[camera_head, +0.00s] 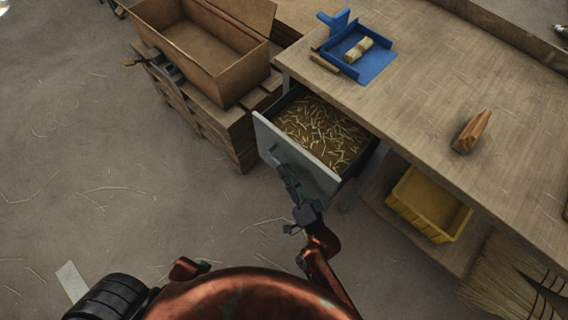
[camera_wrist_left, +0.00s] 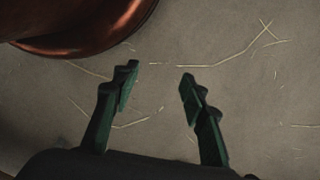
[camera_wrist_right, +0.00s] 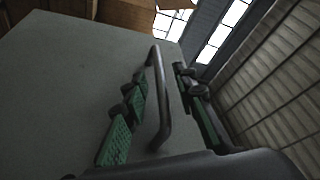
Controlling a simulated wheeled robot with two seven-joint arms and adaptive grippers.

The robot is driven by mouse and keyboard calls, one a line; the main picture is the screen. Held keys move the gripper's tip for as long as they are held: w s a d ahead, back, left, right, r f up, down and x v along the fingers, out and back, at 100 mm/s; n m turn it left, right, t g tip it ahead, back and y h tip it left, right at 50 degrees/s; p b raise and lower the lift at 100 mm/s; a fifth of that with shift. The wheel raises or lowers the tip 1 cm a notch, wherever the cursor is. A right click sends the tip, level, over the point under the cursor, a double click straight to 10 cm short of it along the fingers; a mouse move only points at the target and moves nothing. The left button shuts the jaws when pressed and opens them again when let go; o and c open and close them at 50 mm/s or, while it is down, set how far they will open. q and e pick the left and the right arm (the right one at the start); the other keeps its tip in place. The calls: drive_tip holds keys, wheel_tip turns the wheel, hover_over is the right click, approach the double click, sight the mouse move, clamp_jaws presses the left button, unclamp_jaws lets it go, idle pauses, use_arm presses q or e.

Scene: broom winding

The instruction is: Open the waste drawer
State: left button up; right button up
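The waste drawer (camera_head: 318,176) is under the workbench and stands pulled out, with straw clippings showing inside. Its grey front panel also fills the left of the right wrist view (camera_wrist_right: 75,85). The bar handle (camera_wrist_right: 164,115) stands on that panel. My right gripper (camera_head: 283,172) is at the drawer front. In the right wrist view its fingers (camera_wrist_right: 164,88) are apart, one on each side of the handle, with gaps visible beside the bar. My left gripper (camera_wrist_left: 158,80) is open and empty above the floor, outside the head view.
A yellow bin (camera_head: 430,205) sits on the shelf below, near broom bristles (camera_head: 500,285). A wooden box (camera_head: 205,50) stands on pallets left of the drawer. The floor at left is mostly clear.

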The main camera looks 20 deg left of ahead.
use_arm(q)
drive_tip(key=shift+d+r, duration=0.15)
drive_tip(key=shift+r, duration=1.05)
use_arm(e)
drive_tip(key=shift+x, duration=1.3)
drive_tip(key=shift+c, duration=0.6)
drive_tip(key=shift+d, duration=0.1)
clamp_jaws()
